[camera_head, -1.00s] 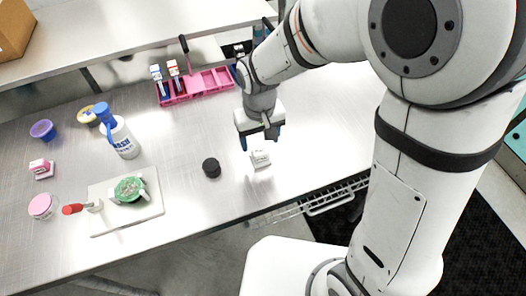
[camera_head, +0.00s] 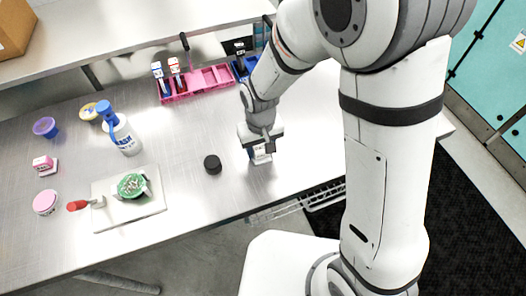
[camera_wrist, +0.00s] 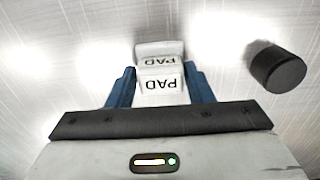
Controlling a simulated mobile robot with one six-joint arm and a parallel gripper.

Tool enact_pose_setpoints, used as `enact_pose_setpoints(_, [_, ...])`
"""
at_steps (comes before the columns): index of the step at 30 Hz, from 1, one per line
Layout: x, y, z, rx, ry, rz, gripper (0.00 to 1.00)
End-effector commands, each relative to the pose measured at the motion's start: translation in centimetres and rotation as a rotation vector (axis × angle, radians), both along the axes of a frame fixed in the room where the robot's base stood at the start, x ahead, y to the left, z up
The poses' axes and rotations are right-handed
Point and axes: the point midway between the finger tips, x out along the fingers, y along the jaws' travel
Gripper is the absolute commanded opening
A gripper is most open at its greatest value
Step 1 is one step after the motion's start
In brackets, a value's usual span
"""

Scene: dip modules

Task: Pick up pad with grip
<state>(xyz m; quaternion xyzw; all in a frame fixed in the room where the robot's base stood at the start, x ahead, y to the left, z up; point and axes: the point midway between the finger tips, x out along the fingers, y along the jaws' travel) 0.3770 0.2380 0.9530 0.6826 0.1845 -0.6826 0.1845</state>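The pad with grip is a small white block (camera_wrist: 160,88) marked "PAD" in black, standing on the steel table. In the wrist view it sits between the two blue fingers of my gripper (camera_wrist: 161,85), one on each side. The fingers look spread, with narrow gaps beside the block, though contact on the right side is hard to judge. In the head view my gripper (camera_head: 260,150) is right over the pad (camera_head: 261,158), which is partly hidden by it.
A black cylinder (camera_head: 212,164) stands left of the pad; it also shows in the wrist view (camera_wrist: 278,68). Further left are a white board (camera_head: 150,209) with a green-topped item, a wash bottle (camera_head: 124,136) and small tubs. A pink rack (camera_head: 200,85) stands behind.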

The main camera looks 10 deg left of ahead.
Motion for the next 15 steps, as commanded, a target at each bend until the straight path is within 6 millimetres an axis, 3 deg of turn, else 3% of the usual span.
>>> enact_pose_setpoints(10, [-0.01,0.03,0.02,0.000,0.000,0.001,0.18])
enact_pose_setpoints(15, [-0.01,0.04,0.03,0.000,0.000,0.001,0.17])
